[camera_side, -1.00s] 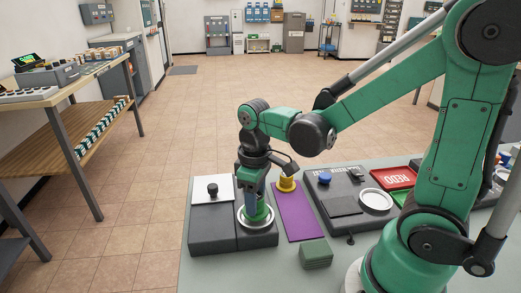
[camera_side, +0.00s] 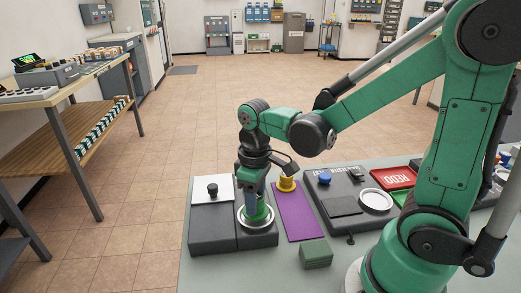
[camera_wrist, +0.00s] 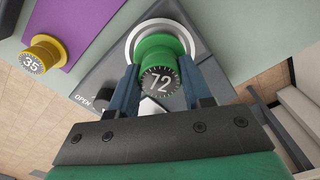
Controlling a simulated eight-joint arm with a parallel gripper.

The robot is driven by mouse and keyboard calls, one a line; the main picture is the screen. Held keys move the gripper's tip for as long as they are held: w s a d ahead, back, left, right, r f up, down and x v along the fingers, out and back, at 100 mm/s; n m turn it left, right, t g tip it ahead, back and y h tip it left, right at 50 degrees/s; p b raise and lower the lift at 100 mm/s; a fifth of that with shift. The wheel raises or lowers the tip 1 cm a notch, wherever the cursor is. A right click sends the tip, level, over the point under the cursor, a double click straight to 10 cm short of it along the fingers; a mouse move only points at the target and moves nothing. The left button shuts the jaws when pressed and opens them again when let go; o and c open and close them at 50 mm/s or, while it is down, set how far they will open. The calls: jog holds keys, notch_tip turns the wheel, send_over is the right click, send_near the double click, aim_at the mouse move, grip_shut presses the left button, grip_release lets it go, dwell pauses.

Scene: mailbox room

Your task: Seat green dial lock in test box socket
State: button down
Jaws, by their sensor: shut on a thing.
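The green dial lock (camera_wrist: 160,80), marked 72, is between the fingers of my gripper (camera_wrist: 162,92) in the wrist view. My gripper is shut on it. Beyond the lock is the round silver ring of the socket (camera_wrist: 141,31) on the dark grey test box (camera_side: 212,236). In the side view the lock (camera_side: 257,214) sits within or just over the ring, with my gripper (camera_side: 255,207) upright above it. I cannot tell how deep the lock is in the socket.
A yellow dial lock (camera_side: 286,184), marked 35, stands on a purple mat (camera_side: 298,215) right of the box. A black knob (camera_side: 212,190) is on the box's white plate. A green block (camera_side: 315,254) lies at the front. A dark panel with a blue knob (camera_side: 324,180) and a red tray (camera_side: 391,178) are further right.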

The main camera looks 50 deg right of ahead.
jog(key=shift+f, duration=0.15)
jog(key=shift+f, duration=0.4)
jog(key=shift+f, duration=0.15)
jog(key=shift+c, duration=0.3)
grip_release()
jog(key=shift+r, duration=3.05)
